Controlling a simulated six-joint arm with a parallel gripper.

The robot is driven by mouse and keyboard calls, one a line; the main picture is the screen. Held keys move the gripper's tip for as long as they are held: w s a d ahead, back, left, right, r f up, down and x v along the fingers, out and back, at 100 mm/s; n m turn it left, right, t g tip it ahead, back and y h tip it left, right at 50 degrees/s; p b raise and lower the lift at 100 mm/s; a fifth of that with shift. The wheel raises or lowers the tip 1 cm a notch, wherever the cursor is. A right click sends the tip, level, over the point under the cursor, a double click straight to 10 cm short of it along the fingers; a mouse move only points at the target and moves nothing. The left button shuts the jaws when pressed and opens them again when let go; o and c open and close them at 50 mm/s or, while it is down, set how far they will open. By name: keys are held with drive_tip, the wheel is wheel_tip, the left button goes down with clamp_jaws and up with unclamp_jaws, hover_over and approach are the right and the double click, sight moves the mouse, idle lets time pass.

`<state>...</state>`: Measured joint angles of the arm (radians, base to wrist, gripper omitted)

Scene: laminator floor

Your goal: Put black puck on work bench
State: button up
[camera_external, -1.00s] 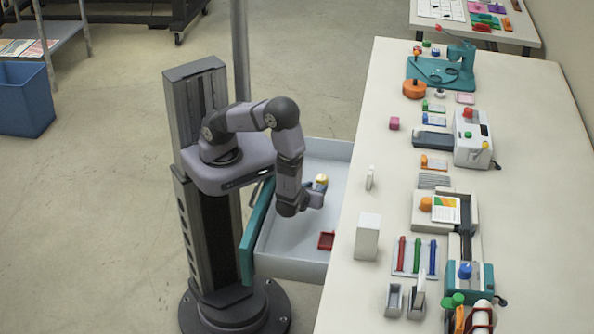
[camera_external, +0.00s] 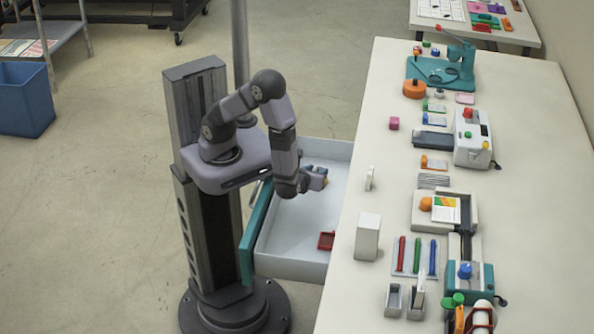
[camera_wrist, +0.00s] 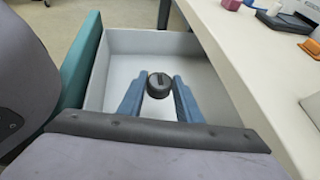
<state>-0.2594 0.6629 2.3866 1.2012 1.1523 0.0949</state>
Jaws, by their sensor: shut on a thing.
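The black puck (camera_wrist: 159,85) is a dark round disc held between the two blue fingers of my gripper (camera_wrist: 160,92) in the wrist view. In the external view my gripper (camera_external: 317,178) hangs over the open drawer (camera_external: 288,267), and the puck is too small to make out clearly there. The work bench (camera_external: 384,160) is the long pale table just right of the drawer. My gripper is left of the bench edge.
The drawer has a teal front (camera_external: 250,240) and holds a small red tray (camera_external: 326,240). A white block (camera_external: 367,237), a pink cube (camera_external: 394,123) and several tools stand on the bench. Its left strip has clear patches between them.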

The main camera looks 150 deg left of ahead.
wheel_tip(320, 180, up, 22)
drive_tip(key=m+t+y+p, duration=0.2)
drive_tip(key=m+t+p, duration=0.1)
drive_tip(key=m+t, duration=0.65)
hover_over(374, 211)
drive_tip(key=shift+n, duration=0.25)
drive_tip(key=shift+f, duration=2.55)
drive_tip(key=shift+f, duration=0.1)
drive_tip(key=shift+f+p, duration=0.4)
drive_tip(key=shift+f, duration=4.5)
